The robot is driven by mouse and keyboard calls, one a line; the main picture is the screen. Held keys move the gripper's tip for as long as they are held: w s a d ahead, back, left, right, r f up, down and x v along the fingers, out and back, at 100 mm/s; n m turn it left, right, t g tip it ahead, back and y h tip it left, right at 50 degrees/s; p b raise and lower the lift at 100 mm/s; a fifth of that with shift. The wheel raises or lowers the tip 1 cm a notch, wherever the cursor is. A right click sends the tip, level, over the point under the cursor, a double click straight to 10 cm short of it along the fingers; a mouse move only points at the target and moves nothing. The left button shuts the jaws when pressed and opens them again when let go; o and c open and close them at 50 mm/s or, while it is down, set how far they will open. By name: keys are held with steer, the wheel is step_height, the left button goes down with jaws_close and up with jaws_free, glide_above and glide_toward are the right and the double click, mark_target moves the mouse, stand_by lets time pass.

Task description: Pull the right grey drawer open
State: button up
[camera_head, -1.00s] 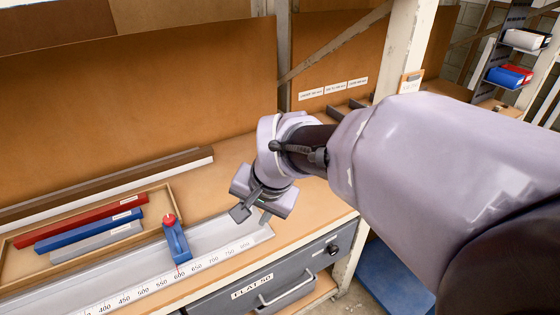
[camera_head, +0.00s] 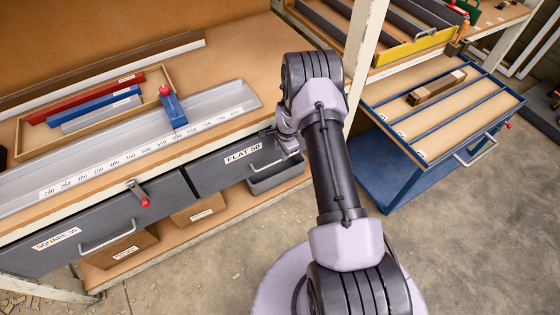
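The right grey drawer (camera_head: 215,170), labelled FLAT 50, sits under the workbench's front edge and looks shut. Its pale bar handle (camera_head: 268,165) shows just right of the label. My gripper (camera_head: 287,145) is at the drawer's right end, close to the handle, with my arm coming in from the lower right. The fingers are small and partly hidden by my wrist, so I cannot tell whether they are open or touch the drawer. The drawer's far right end is hidden behind my arm.
The left grey drawer (camera_head: 80,235), labelled SQUARE 30, has a red-knobbed latch (camera_head: 138,193). A lower shelf (camera_head: 165,240) holds boxes. A blue cart (camera_head: 445,115) with long compartments stands at right.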

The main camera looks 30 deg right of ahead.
steer(key=f, duration=0.1)
steer(key=f+b, duration=0.1)
steer(key=f, duration=0.1)
steer(key=w+f, duration=0.1)
steer(key=f, duration=0.1)
steer(key=shift+f, duration=0.25)
steer(key=shift+c, duration=0.4)
jaws_close()
stand_by(0.7)
